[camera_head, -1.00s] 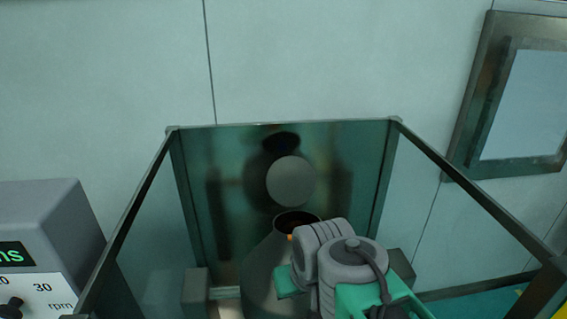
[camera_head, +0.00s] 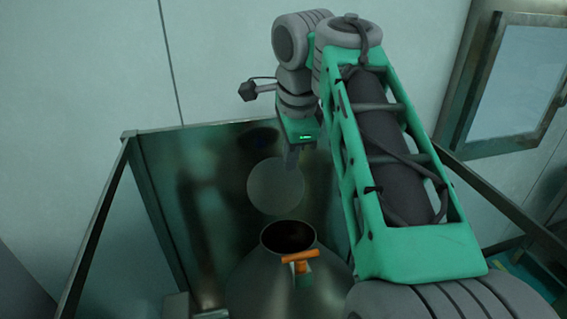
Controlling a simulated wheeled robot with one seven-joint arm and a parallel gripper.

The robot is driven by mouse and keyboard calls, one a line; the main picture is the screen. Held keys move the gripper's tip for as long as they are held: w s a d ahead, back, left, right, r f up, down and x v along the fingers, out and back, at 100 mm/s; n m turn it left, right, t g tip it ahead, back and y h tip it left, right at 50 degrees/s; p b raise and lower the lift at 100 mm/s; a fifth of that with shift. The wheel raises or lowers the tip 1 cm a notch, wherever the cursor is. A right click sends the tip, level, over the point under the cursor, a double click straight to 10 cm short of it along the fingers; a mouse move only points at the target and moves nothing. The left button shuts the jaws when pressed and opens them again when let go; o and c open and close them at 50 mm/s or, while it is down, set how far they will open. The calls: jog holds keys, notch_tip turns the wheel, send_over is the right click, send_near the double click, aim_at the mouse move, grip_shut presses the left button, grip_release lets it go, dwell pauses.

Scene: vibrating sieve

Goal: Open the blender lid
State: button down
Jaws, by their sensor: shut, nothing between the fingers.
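The blender is a dark metal vessel (camera_head: 255,277) with a rounded shoulder and a round opening (camera_head: 287,237) at its top. The opening shows dark and uncovered. A flat grey disc (camera_head: 272,190), which looks like the lid, stands upright behind and above the opening. Its hinge is not clear. An orange T-shaped handle (camera_head: 300,257) sits on the front of the vessel's neck. My gripper (camera_head: 292,165) points down in front of the disc's upper right edge, above the opening. It is shut and empty; whether it touches the disc cannot be told.
A metal-edged enclosure (camera_head: 215,128) with dark, reflective panels surrounds the vessel. Its right rail (camera_head: 500,215) runs close to my arm. A pale wall (camera_head: 80,70) with a framed window (camera_head: 510,90) stands behind. The space above the enclosure at left is free.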

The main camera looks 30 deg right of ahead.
jog(key=b, duration=0.7)
send_near(275, 185)
jog(key=s+f, duration=0.3)
jog(key=s, duration=0.2)
jog(key=w, duration=0.4)
jog(key=shift+d+f, duration=0.3)
jog(key=shift+d, duration=0.1)
